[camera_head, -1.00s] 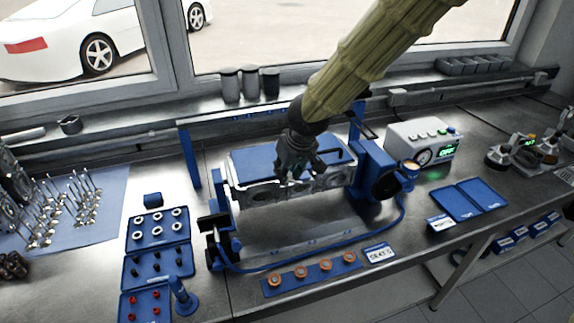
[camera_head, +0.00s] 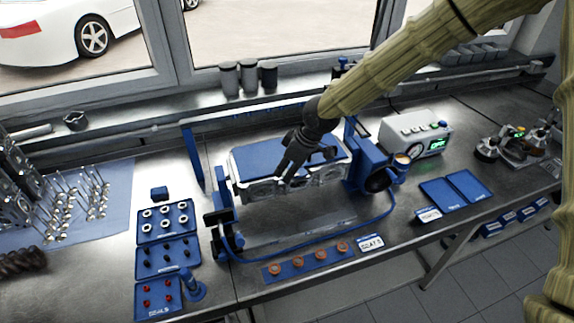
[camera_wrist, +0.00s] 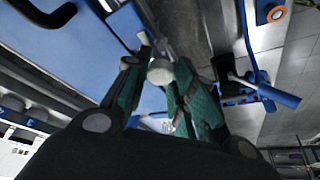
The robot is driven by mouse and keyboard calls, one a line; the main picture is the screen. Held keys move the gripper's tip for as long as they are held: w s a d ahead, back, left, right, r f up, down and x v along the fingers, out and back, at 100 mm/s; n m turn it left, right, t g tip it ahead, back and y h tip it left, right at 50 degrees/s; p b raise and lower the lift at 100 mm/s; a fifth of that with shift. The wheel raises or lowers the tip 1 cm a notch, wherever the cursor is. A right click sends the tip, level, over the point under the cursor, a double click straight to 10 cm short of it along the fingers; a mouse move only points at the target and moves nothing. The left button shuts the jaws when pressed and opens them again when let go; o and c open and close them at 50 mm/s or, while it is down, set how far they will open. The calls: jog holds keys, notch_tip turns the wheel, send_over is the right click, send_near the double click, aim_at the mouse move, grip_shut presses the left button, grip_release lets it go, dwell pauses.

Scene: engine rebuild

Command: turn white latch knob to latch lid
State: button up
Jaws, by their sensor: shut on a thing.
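The white latch knob (camera_wrist: 160,72) shows in the wrist view as a small round head between my gripper's (camera_wrist: 165,80) green-padded fingertips. The fingers are closed in on it from both sides. The blue lid (camera_wrist: 90,45) lies beside it; in the head view the lid (camera_head: 258,157) is a flat blue plate on top of the grey engine head in the blue stand. In the head view my gripper (camera_head: 283,180) reaches down at a tilt to the front edge of the lid. The knob is too small and hidden there to make out, and its turn angle cannot be told.
The blue stand's end plate (camera_head: 223,190) and motor side (camera_head: 375,175) flank the engine head. A blue strip with copper rings (camera_head: 308,260) lies in front. Blue parts trays (camera_head: 165,220) stand left. A white gauge box (camera_head: 415,135) stands right.

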dwell(0.4)
jog(key=o, duration=1)
jog(key=shift+o, duration=0.2)
jog(key=v, duration=1.2)
